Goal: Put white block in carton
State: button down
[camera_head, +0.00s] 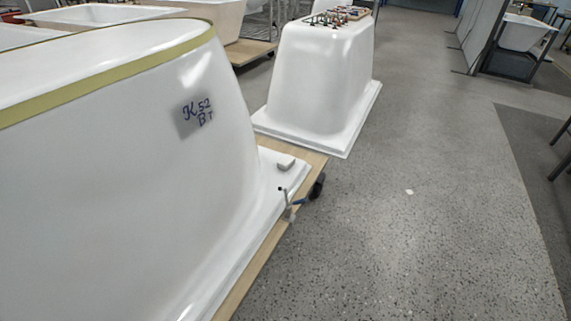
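A small pale, off-white block (286,162) lies on the white flange at the foot of the large upturned tub, near its far right corner. It looks like the white block, but it is small in this view. I see no carton. My gripper does not show in this view.
The large upturned tub (120,190), marked "K52 Bт", stands on a wooden board and fills the left. A thin tool or fitting (289,204) sits at the board's edge. A second upturned tub (322,80) stands behind with several small items on top. Grey floor (420,240) is open on the right.

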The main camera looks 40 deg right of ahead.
aim_at(287, 162)
jog(key=i+l, duration=0.2)
jog(key=l, duration=0.3)
jog(key=i+l, duration=0.2)
jog(key=l, duration=0.35)
jog(key=i+l, duration=0.15)
jog(key=l, duration=0.35)
jog(key=i+l+u, duration=0.1)
jog(key=l, duration=0.45)
jog(key=i+l, duration=0.3)
jog(key=l, duration=0.25)
jog(key=i+l, duration=0.15)
jog(key=l, duration=0.35)
jog(key=i+l, duration=0.15)
jog(key=l, duration=0.4)
jog(key=i+l, duration=0.2)
jog(key=l, duration=0.35)
jog(key=u, duration=0.05)
